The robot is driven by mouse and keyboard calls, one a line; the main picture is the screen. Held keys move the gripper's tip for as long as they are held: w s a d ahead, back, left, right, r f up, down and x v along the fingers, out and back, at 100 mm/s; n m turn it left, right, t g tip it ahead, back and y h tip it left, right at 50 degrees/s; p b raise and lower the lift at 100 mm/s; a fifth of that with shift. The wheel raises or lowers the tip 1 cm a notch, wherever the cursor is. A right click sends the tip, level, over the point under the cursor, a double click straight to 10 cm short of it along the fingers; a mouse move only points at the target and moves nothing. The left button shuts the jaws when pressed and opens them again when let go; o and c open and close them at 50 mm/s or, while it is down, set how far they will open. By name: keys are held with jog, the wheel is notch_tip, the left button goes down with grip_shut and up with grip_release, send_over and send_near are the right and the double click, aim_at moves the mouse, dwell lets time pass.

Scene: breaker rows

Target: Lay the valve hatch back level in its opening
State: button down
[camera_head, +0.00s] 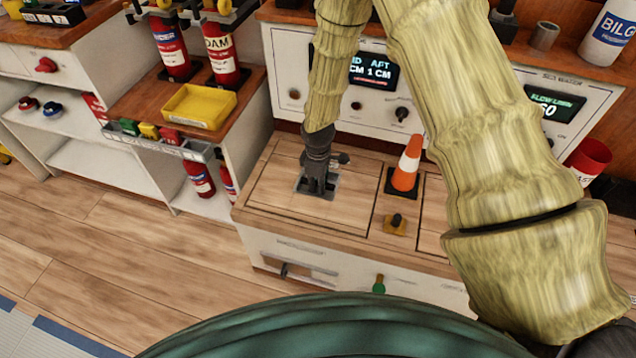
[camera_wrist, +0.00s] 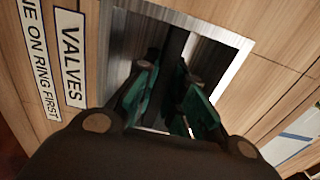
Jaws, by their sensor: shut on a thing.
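The valve hatch (camera_head: 272,186) is a wooden panel in the bench top and looks about level there; any small gap at its edges is too fine to tell. A square metal recess (camera_head: 301,183) is set in it. In the wrist view the recess (camera_wrist: 228,36) shows beside a "VALVES" label (camera_wrist: 71,58) on the wood. My gripper (camera_head: 317,190) points down into the recess. Its dark green fingers (camera_wrist: 172,100) are close together, shut on the hatch's pull, which they mostly hide.
An orange cone (camera_head: 408,163) on a dark base stands right of the hatch, near a yellow fitting with a black knob (camera_head: 396,222). A control panel (camera_head: 290,62) rises behind. A yellow tray (camera_head: 199,105) and red extinguishers (camera_head: 221,52) are on the left. Bare floor (camera_head: 110,240) lies front left.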

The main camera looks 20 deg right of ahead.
jog(key=shift+f, duration=0.15)
jog(key=c, duration=1.4)
grip_release()
notch_tip(320, 180, up, 12)
